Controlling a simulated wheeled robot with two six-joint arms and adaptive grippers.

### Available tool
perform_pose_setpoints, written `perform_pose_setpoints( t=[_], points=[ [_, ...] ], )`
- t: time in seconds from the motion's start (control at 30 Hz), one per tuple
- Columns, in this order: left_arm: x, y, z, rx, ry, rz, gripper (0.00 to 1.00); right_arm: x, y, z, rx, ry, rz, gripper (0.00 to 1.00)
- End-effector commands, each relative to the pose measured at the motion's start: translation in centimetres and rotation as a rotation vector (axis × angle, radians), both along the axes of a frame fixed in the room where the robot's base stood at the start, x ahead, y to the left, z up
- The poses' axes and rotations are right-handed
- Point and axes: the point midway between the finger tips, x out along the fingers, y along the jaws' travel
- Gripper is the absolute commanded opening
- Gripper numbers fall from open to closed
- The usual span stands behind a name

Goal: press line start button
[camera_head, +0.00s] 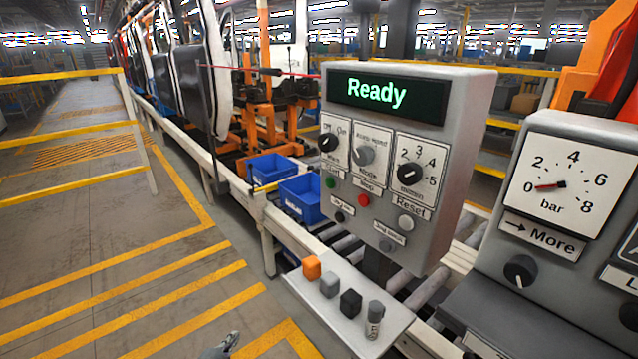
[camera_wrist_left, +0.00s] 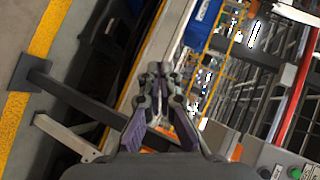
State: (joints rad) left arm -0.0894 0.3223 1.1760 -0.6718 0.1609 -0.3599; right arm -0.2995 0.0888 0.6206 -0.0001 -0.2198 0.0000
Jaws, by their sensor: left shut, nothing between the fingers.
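The grey control box (camera_head: 405,150) stands right of centre in the head view, with a display reading "Ready". Its green start button (camera_head: 331,182) sits on the left of the panel, under a small label that seems to read "Start". The red stop button (camera_head: 364,200) is to its right. My left gripper (camera_head: 228,343) shows only as a tip at the bottom edge, well below and left of the box, touching nothing. In the left wrist view its fingers (camera_wrist_left: 159,70) are shut and empty. A panel corner with a green button (camera_wrist_left: 295,173) shows at that view's lower right. My right gripper is out of view.
A pale shelf (camera_head: 385,309) below the box carries an orange block (camera_head: 311,267), grey and black blocks and a small cylinder. Blue bins (camera_head: 300,197) stand behind it. A pressure-gauge console (camera_head: 560,200) is at the right. The floor at left is open.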

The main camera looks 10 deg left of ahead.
Motion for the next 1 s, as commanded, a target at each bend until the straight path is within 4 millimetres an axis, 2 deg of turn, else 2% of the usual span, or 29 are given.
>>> perform_pose_setpoints(
  t=[0.03,0.07,0.1,0.17,0.2,0.3,0.4,0.5,0.57,1.0],
  points=[
    [3.2,-0.6,6.5,0.129,-0.113,-0.107,0.00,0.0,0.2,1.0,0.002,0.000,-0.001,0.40],
    [4.7,-1.3,10.0,0.214,-0.180,-0.173,0.00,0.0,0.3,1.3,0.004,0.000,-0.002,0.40],
    [6.3,-2.3,14.6,0.338,-0.269,-0.260,0.00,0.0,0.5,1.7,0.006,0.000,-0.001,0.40],
    [8.0,-4.2,21.5,0.533,-0.400,-0.383,0.00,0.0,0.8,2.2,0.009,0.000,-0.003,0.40],
    [8.6,-5.6,25.8,0.671,-0.484,-0.460,0.00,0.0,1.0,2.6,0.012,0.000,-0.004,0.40],
    [8.7,-9.2,35.0,1.016,-0.667,-0.620,0.00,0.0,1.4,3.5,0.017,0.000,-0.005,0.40],
    [7.6,-12.1,41.2,1.323,-0.801,-0.733,0.00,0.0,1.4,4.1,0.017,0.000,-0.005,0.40],
    [6.6,-13.8,44.5,1.537,-0.875,-0.795,0.00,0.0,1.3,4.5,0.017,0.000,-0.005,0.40],
    [6.2,-14.3,45.5,1.610,-0.896,-0.813,0.00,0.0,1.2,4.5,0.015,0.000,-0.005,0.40],
    [6.0,-14.7,45.9,1.641,-0.903,-0.820,0.00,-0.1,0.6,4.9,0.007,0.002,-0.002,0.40]
  ],
)
